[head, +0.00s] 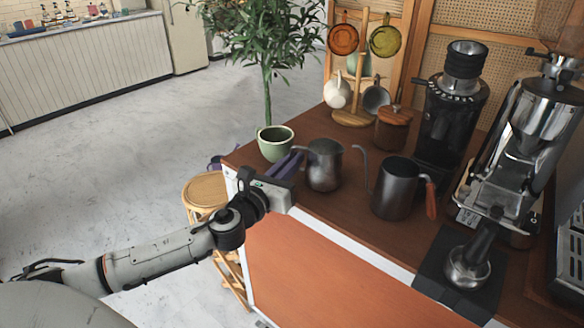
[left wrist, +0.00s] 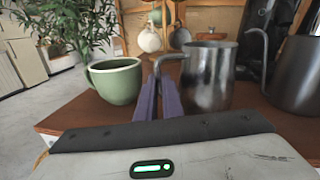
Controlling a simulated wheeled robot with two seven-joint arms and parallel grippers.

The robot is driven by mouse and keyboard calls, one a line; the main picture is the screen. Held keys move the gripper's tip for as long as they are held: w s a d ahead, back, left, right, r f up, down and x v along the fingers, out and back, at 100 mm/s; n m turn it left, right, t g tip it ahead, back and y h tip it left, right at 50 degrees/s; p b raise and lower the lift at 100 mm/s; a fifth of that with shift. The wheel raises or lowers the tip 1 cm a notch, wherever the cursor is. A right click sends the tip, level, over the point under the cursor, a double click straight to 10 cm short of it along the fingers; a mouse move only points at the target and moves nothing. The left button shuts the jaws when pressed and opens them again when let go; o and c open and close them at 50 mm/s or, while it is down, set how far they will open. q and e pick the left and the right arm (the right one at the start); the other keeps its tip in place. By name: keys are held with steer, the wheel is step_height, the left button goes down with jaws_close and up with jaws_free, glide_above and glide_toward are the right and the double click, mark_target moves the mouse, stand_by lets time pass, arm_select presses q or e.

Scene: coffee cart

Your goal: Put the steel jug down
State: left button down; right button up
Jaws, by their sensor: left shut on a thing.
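The steel jug (head: 325,165) is upright at the front left of the brown counter (head: 345,215). It also shows in the left wrist view (left wrist: 209,78), right of the fingers. My left gripper (head: 293,160) comes in from the left, and its purple fingers (left wrist: 158,97) are closed together at the jug's thin handle on its left side. The fingertips hide part of the handle. The jug's base is at or very near the counter top; I cannot tell whether it touches. My right gripper is not in view.
A green cup (head: 276,143) stands just left of the jug, close to my fingers. A dark gooseneck kettle (head: 396,190) stands to the right. Behind are a mug stand (head: 352,118), a wooden jar (head: 394,128) and a grinder (head: 450,120). The counter's front strip is clear.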

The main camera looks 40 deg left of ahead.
arm_select(q)
steer(key=shift+f, duration=0.2)
steer(key=shift+f, duration=0.2)
steer(key=c, duration=1.9)
jaws_free()
